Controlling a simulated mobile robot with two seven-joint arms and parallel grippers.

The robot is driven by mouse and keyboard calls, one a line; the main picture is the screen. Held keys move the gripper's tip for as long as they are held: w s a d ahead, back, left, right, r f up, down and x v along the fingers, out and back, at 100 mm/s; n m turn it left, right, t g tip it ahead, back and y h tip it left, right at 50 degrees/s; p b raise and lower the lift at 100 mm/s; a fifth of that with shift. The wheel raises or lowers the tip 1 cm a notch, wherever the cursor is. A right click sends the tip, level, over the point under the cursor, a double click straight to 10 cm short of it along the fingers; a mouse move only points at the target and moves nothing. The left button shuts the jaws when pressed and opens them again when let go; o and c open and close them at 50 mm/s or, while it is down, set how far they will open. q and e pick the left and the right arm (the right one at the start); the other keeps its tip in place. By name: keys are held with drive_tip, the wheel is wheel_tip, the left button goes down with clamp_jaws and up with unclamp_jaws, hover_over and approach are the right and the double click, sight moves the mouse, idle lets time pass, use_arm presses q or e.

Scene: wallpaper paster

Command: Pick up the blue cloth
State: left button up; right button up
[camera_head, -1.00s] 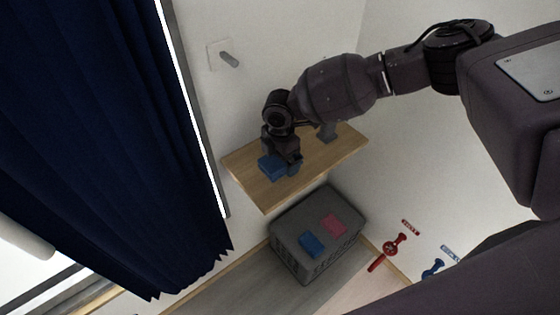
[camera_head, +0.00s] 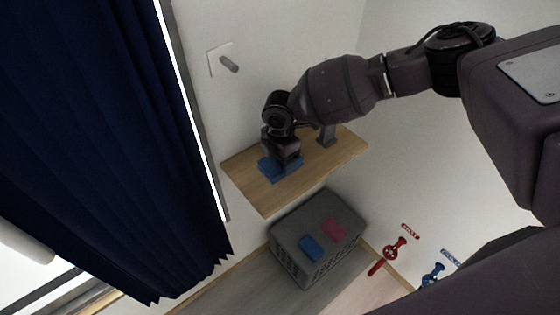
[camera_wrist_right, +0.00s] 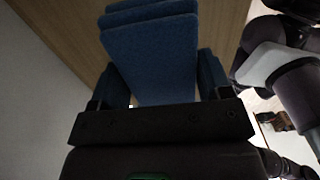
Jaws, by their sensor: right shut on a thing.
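The blue cloth (camera_head: 268,168) is a folded, layered block on the wooden shelf (camera_head: 262,198). It also shows in the right wrist view (camera_wrist_right: 152,52), between my two fingers. My right gripper (camera_head: 284,165) is over the cloth and shut on it. In the right wrist view my right gripper (camera_wrist_right: 166,82) has a finger against each side of the cloth. The gripper hides part of the cloth in the head view. My left gripper is not in view.
A dark blue curtain (camera_head: 95,140) hangs at the left. A grey object (camera_head: 326,135) stands farther back on the shelf. Red (camera_head: 392,250) and blue (camera_head: 432,274) items hang at lower right.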

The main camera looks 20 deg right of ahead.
wheel_tip(320, 180, up, 10)
drive_tip(key=shift+r+p, duration=0.25)
drive_tip(key=shift+p, duration=0.35)
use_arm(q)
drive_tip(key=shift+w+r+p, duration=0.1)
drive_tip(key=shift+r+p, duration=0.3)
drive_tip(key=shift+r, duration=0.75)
use_arm(e)
drive_tip(key=shift+r, duration=4.25)
